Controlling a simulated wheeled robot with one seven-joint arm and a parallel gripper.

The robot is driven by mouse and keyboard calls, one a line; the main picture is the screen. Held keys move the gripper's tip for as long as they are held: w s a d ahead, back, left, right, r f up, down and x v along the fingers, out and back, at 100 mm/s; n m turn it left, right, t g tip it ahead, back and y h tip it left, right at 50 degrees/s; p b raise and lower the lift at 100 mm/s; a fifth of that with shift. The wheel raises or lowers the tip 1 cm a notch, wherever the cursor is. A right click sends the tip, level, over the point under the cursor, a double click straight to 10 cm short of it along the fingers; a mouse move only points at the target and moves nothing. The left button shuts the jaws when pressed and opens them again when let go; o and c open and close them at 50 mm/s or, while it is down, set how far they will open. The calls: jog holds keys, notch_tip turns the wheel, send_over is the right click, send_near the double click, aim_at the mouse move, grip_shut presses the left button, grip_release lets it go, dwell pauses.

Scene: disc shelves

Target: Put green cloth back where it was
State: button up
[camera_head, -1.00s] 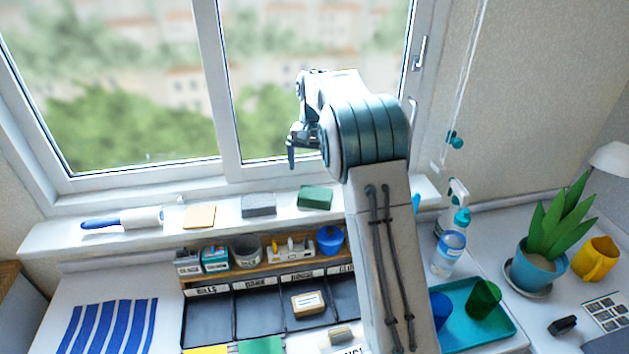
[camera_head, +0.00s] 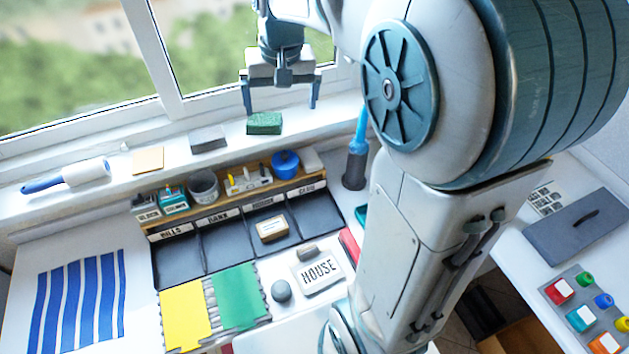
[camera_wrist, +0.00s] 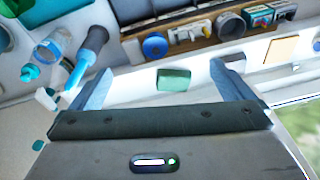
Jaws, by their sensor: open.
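A small green block-like piece (camera_head: 264,123), which may be the folded green cloth, lies on the white windowsill. A flat green sheet (camera_head: 239,296) lies on the desk beside a yellow one; I cannot tell for sure which is the cloth. My gripper (camera_head: 281,101) is open and empty, pointing down near the green piece on the sill. In the wrist view the green piece (camera_wrist: 173,79) shows between the two spread fingers, apart from them.
A grey block (camera_head: 208,139), a tan piece (camera_head: 148,160) and a lint roller (camera_head: 70,176) lie farther left on the sill. A dark bottle with a blue top (camera_head: 356,155) stands right of the gripper. The window is close behind.

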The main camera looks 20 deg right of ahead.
jog(key=s+f+n, duration=0.1)
jog(key=s+f, duration=0.1)
jog(key=s, duration=0.6)
jog(key=s+f+n+t, duration=0.1)
jog(key=s+f, duration=0.2)
jog(key=s, duration=0.6)
jog(key=shift+s+a+t, duration=0.15)
jog(key=shift+s+t, duration=0.15)
